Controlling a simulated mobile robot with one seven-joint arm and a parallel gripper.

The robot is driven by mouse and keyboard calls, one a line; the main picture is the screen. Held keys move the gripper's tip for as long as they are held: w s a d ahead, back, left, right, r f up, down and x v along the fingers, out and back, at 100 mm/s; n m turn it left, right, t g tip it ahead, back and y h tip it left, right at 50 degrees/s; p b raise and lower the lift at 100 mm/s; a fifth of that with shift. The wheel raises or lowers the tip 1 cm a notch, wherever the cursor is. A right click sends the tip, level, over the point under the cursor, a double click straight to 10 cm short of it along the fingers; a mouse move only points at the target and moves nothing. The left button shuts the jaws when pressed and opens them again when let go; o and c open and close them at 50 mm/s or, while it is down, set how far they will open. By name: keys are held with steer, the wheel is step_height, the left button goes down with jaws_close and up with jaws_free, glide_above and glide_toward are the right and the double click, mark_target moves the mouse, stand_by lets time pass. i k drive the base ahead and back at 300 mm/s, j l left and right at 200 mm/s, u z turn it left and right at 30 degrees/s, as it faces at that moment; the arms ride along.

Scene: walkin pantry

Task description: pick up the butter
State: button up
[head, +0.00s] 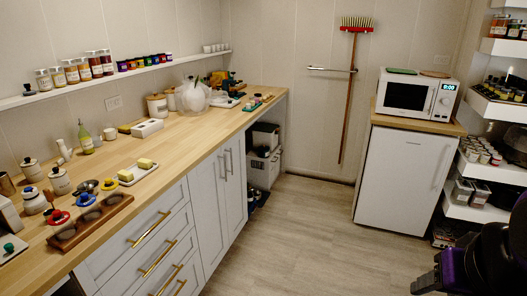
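The likely butter is a pale yellow block (145,163) on a small white tray (138,172) on the wooden counter, left of the picture's middle. A second, smaller yellowish piece (126,175) sits at the tray's near left end. Another yellow block (124,129) lies farther back, beside a white box (148,128); I cannot tell what it is. My dark arm shows at the lower right, far from the counter. A black and purple part (428,284) there may be my gripper; its fingers cannot be made out.
The wooden counter (190,140) also carries canisters, a green bottle (85,138), small colored dishes and a wooden tray (90,220) near the butter. Drawers with brass handles are below. The floor (290,235) in the middle is clear. A microwave (418,94) and shelves stand right.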

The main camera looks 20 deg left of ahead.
mark_target(125, 176)
steer(key=u, duration=1.85)
steer(key=i+l+z, duration=0.25)
steer(key=i+l, duration=0.2)
